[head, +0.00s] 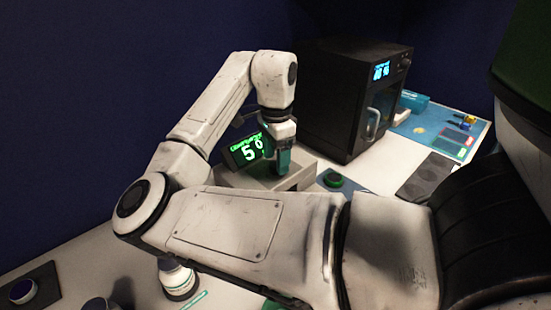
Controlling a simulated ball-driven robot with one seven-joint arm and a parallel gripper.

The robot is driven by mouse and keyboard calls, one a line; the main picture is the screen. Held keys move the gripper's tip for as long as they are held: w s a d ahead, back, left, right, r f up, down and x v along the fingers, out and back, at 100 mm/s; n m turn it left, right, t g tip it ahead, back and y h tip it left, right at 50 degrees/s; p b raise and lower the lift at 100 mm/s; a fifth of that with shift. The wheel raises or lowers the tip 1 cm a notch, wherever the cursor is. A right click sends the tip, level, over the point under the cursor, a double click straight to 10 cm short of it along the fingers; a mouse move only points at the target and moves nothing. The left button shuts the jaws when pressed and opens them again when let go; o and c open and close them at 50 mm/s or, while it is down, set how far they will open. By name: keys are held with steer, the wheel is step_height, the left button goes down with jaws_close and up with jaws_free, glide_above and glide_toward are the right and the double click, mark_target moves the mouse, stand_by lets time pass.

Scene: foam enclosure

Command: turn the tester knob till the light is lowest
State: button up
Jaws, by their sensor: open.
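The tester is a pale box (235,179) with a tilted dark display (247,151). The display shows green text and a large 5, with a further character at its right edge that I cannot read surely. My gripper (282,171) points down over the right part of the tester, just right of the display. It is open, with teal fingers. I cannot make out the knob; the gripper and my arm hide that part of the tester. I cannot tell whether the fingers touch anything.
A black oven-like machine (345,75) with a lit display stands close behind and right of the tester. A green round item on a dark pad (333,181) lies right of the tester. A blue mat (438,130) with small items lies far right. A white-topped cylinder (178,278) stands at the front left.

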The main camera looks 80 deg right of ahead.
steer(key=shift+f, duration=0.65)
steer(key=shift+c, duration=0.5)
steer(key=c, duration=1)
steer(key=shift+o, duration=0.2)
